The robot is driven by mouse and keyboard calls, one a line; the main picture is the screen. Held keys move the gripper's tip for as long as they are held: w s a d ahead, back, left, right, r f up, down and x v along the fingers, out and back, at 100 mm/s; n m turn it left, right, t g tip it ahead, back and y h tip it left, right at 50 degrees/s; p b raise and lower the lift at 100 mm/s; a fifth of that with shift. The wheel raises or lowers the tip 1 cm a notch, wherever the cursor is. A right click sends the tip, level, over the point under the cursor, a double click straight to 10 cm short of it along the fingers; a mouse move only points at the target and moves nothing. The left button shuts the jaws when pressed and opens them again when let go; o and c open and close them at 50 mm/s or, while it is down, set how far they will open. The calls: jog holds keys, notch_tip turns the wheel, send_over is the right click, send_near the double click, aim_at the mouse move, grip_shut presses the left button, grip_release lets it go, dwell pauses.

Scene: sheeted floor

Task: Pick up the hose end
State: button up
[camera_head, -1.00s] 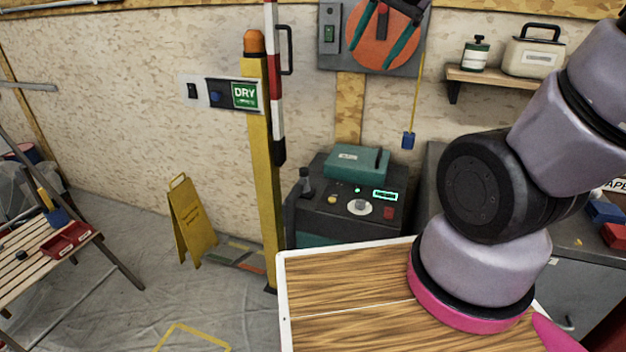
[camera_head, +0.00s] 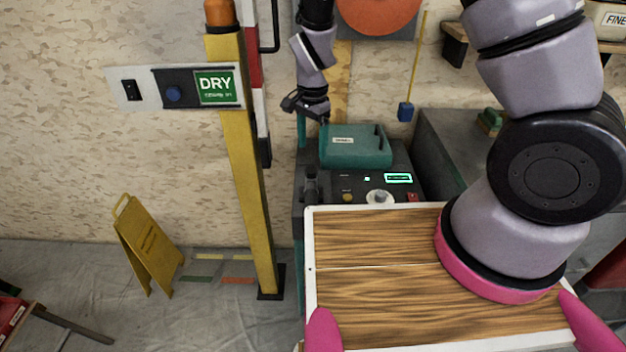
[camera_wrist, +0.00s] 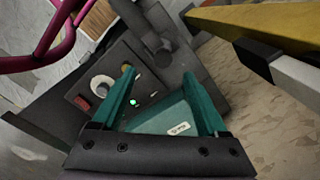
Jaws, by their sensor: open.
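A dark, upright nozzle-like piece, which looks like the hose end (camera_head: 311,184), stands at the left side of a dark machine (camera_head: 407,160) with a control panel. In the wrist view a dark thick tube with a block-like end (camera_wrist: 155,42) shows beyond the fingers, beside the panel. My gripper (camera_head: 309,126) hangs above the machine's left part, higher than the hose end in the head view. In the wrist view its teal fingers (camera_wrist: 158,80) are spread with nothing held between them. The lower part of the hose is hidden in the head view.
A teal case (camera_head: 355,147) lies on the machine, close to my gripper. A yellow post (camera_head: 250,190) with a red-and-white bar stands left of it. A yellow floor sign (camera_head: 148,245) stands farther left. A grey cabinet (camera_head: 455,145) is at right.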

aim_at(311, 170)
jog(key=f, duration=1.1)
jog(key=shift+w+a+f, duration=0.15)
jog(key=shift+w+f, duration=0.1)
jog(key=shift+w, duration=0.05)
grip_shut()
